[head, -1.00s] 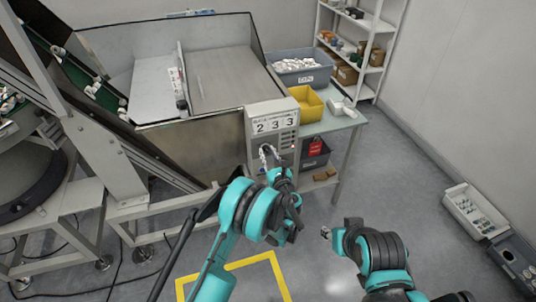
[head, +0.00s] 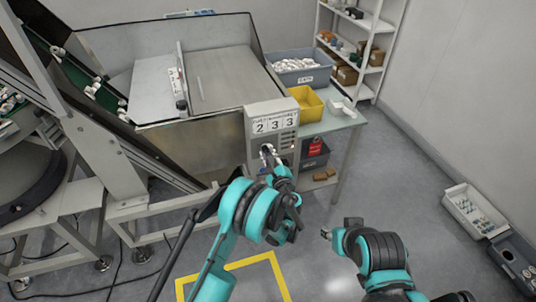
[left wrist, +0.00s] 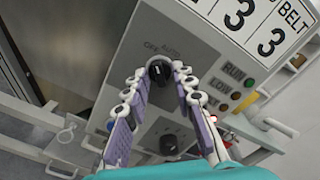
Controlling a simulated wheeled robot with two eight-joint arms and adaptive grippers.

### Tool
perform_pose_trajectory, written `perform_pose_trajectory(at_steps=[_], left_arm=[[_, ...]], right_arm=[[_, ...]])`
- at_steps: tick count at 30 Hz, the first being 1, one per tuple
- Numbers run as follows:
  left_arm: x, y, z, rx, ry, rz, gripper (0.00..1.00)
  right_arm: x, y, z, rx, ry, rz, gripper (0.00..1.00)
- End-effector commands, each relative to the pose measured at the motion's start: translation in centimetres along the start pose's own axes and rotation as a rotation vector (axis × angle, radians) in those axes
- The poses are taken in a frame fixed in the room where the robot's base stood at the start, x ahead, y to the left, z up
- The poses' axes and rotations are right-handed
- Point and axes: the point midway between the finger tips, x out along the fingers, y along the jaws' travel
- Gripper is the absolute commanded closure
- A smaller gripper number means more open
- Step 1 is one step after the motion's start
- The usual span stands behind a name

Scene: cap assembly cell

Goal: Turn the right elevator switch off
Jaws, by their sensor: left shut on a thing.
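A grey control box (head: 271,121) on the hopper's front carries number plates reading 2, 3, 3. In the left wrist view, a black rotary knob (left wrist: 159,70) sits on its panel below the marks OFF and AUTO. My left gripper (head: 268,153) reaches the lower part of the box. Its purple-padded fingers are shut on the upper knob, one on each side. A second black knob (left wrist: 168,143) shows lower, between the fingers. I cannot tell the exact knob angle. My right gripper (head: 326,234) is over the floor, away from the box; its jaw opening is unclear.
Indicator lamps (left wrist: 243,90) marked RUN and LOW lie right of the knobs. A table (head: 342,121) with a yellow bin (head: 307,104) and a grey tote (head: 302,77) stands right of the box. A conveyor frame (head: 95,150) is at left.

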Motion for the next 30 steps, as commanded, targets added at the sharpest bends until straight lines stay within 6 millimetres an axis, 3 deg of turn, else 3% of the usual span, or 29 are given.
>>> perform_pose_trajectory(at_steps=[19,20,21,30], left_arm=[[-0.01,0.03,-0.01,-0.054,0.000,0.001,1.00],[-0.01,0.03,-0.01,-0.053,0.000,0.001,0.67],[-0.01,0.03,-0.01,-0.053,0.000,0.001,0.56],[-0.05,0.00,-0.01,-0.052,0.000,0.000,0.54]], right_arm=[[0.01,0.00,0.01,0.000,0.000,0.000,0.60],[0.00,0.00,0.00,0.000,0.000,0.000,0.60],[0.01,0.00,0.00,0.000,0.000,0.000,0.60],[0.00,0.00,0.00,0.000,0.000,0.000,0.60]])
